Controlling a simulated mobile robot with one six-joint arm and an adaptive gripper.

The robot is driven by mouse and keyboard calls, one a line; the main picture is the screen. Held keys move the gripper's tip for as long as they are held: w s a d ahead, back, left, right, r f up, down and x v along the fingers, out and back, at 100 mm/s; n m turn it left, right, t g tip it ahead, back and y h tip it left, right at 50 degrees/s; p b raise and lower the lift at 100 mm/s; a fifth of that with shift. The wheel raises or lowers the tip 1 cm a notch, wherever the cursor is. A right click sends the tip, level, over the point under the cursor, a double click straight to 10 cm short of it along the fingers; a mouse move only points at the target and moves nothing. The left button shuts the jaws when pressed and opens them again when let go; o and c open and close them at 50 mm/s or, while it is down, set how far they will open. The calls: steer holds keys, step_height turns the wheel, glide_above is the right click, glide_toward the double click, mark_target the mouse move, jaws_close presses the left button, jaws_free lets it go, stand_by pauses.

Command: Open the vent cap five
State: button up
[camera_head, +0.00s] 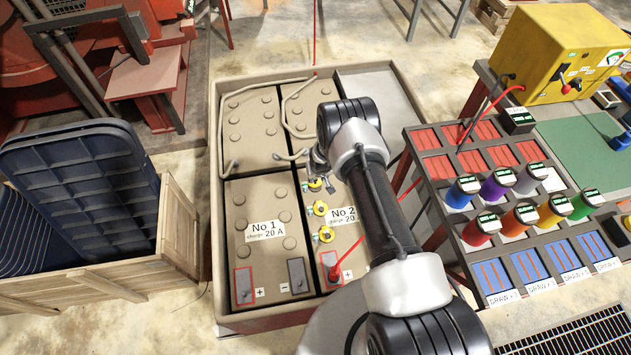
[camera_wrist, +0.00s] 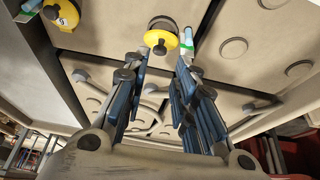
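Three yellow caps stand in a row on the battery marked No 2 (camera_head: 342,215): a far cap (camera_head: 314,184), a middle cap (camera_head: 320,208) and a near cap (camera_head: 326,234). My gripper (camera_head: 318,165) is at the far cap, partly hidden by my arm. In the wrist view my gripper (camera_wrist: 164,62) is open, its blue-padded fingers apart. A yellow cap (camera_wrist: 160,41) with a dark knob lies just beyond and between the fingertips. Another yellow cap (camera_wrist: 62,14) at the upper left bears a small mark, possibly a 5; I cannot read it surely.
The battery marked No 1 (camera_head: 263,229) stands beside No 2 in a tray (camera_head: 216,150). A rack of coloured cylinders (camera_head: 470,235) is at the right, a wooden crate (camera_head: 175,215) at the left.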

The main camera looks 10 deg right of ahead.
mark_target(316, 181)
steer(key=b+x, duration=0.3)
steer(key=x, duration=0.4)
steer(key=shift+w+f, duration=0.1)
steer(key=shift+c, duration=0.5)
jaws_close()
